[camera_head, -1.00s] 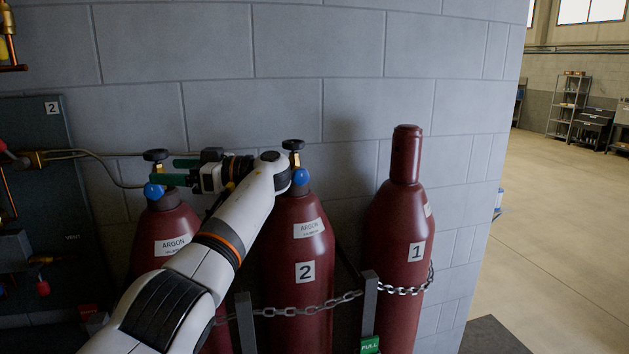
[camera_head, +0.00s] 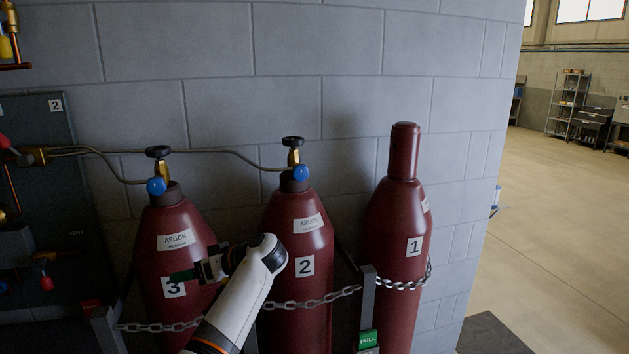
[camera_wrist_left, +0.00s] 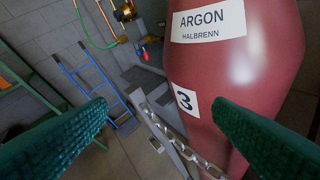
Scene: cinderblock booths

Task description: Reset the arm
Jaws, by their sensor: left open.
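My left arm comes in from the bottom of the head view, and its left gripper (camera_head: 181,275) is in front of red argon cylinder 3 (camera_head: 178,217), beside its number label. In the left wrist view the green fingers of the gripper (camera_wrist_left: 160,108) are spread apart with nothing between them. Cylinder 3 (camera_wrist_left: 235,75) fills the right of that view, behind the right finger. Whether the fingers touch it I cannot tell. Cylinder 2 (camera_head: 297,237) stands behind my wrist, its lower left side partly hidden. My right gripper is not in view.
Capped cylinder 1 (camera_head: 402,220) stands at the right. A chain (camera_head: 310,301) and grey posts (camera_head: 367,300) run in front of the cylinders. A block wall is close behind. A blue hand truck (camera_wrist_left: 95,85) shows in the wrist view. Open floor lies at the right.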

